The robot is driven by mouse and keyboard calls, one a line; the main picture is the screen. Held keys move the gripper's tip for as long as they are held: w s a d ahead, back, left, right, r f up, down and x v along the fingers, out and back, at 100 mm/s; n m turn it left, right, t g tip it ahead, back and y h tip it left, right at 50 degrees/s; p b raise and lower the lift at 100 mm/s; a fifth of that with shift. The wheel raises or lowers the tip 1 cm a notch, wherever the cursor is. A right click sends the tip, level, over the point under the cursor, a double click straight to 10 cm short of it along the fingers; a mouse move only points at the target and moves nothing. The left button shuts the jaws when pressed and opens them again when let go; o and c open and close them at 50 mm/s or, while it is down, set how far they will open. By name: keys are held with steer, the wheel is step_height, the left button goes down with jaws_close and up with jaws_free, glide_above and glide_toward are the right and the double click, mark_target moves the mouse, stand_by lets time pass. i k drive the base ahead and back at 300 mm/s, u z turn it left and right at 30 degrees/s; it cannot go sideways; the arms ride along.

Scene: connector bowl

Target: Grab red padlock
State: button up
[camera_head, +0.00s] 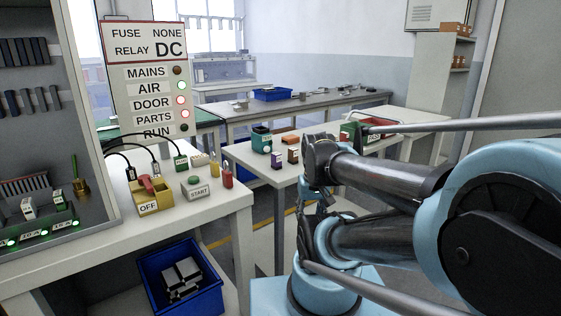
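A small red padlock (227,178) with a thin shackle stands upright on the white workbench (214,212), near its right edge. A yellow padlock (214,169) stands just behind it to the left. My gripper (312,196) seems to be the dark part at the end of my folded arm, to the right of the bench and apart from the red padlock. Its fingers are small and dark against my arm, so I cannot tell whether they are open or shut.
Left of the padlocks are the grey START box (195,190) with a green button and the yellow OFF box (151,196). A blue bin (205,299) stands below the bench. A second table (246,155) with small boxes stands behind, across a gap.

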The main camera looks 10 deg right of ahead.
mark_target(227, 179)
steer(key=z, duration=1.75)
steer(key=i, duration=1.05)
steer(key=u, duration=2.25)
